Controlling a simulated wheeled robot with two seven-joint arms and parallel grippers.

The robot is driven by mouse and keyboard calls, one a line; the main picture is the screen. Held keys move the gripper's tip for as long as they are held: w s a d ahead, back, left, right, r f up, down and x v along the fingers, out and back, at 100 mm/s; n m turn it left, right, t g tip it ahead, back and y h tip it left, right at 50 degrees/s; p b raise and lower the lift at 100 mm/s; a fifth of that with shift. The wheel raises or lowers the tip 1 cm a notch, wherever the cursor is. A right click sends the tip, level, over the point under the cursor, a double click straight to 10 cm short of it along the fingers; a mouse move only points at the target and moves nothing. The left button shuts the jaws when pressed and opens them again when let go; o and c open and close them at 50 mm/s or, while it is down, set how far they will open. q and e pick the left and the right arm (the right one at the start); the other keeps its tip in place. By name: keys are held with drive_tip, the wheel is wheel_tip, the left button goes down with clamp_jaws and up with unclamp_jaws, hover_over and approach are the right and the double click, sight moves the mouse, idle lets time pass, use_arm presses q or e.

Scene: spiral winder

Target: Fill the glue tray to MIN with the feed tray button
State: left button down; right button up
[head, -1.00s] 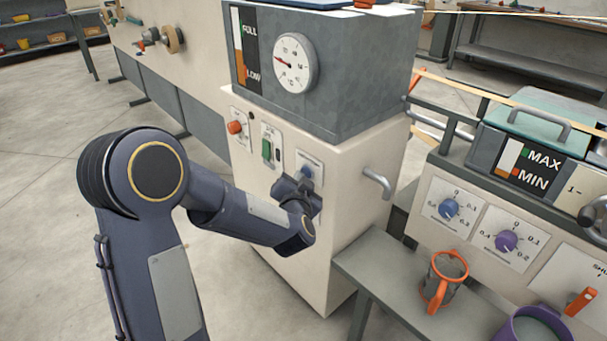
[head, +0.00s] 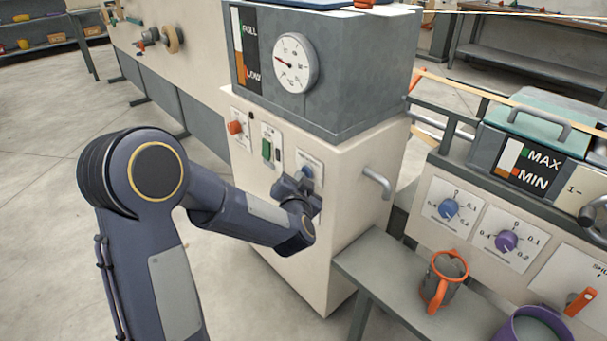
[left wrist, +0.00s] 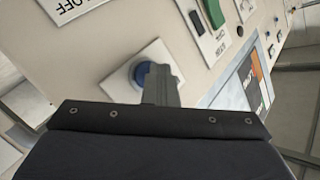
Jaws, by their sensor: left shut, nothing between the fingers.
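The blue button (head: 307,172) is on a white plate on the front of the cream cabinet (head: 357,225). My left gripper (head: 300,187) is shut and empty, its tips at the button. In the left wrist view the shut fingers (left wrist: 160,84) overlap the blue button (left wrist: 141,74) and partly hide it. I cannot tell how far it is pressed. The MAX/MIN gauge (head: 528,166) is on the grey glue tray (head: 487,148) at the right. It shows white above orange, but the exact level is too small to read. My right gripper is out of view.
A grey tank (head: 350,75) with a FULL/LOW gauge (head: 243,50) and a dial (head: 295,63) tops the cabinet. A red knob (head: 235,127) and green switch (head: 266,149) sit left of the button. A handle (head: 378,182) juts out right. An orange-rimmed mug (head: 443,283) stands on the shelf.

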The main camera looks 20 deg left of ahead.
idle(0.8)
use_arm(q)
drive_tip(key=shift+s+a, duration=0.3)
drive_tip(key=shift+s, duration=0.45)
drive_tip(key=shift+s+a, duration=0.3)
drive_tip(key=shift+s, duration=0.5)
drive_tip(key=shift+s+a, duration=0.35)
drive_tip(key=shift+s, duration=0.4)
drive_tip(key=shift+s+a, duration=0.3)
drive_tip(key=shift+s, duration=0.5)
idle(1.4)
